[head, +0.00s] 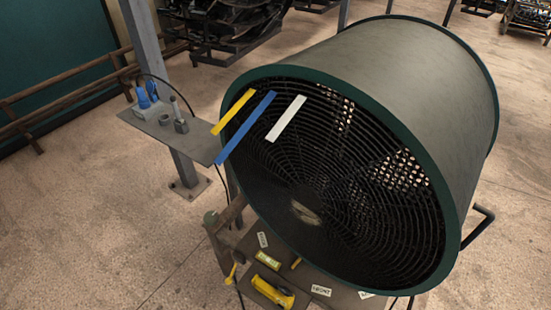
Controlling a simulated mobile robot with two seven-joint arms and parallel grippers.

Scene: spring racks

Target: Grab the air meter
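Several yellow tools lie low in the head view, on a dark board below a large round fan. A larger yellow tool with a dark part (272,291) lies near the bottom edge. A smaller yellow item with a pale face (267,261) lies just behind it. A thin yellow tool (232,272) is at the left. I cannot tell for certain which of these is the air meter. Neither of my grippers is in view.
The big fan (400,60) fills the right, with yellow, blue and white strips on its grille. A small shelf (150,125) on a grey post (150,60) holds blue plugs and small grey parts. A wooden railing stands at left. Open floor (70,240) lies at lower left.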

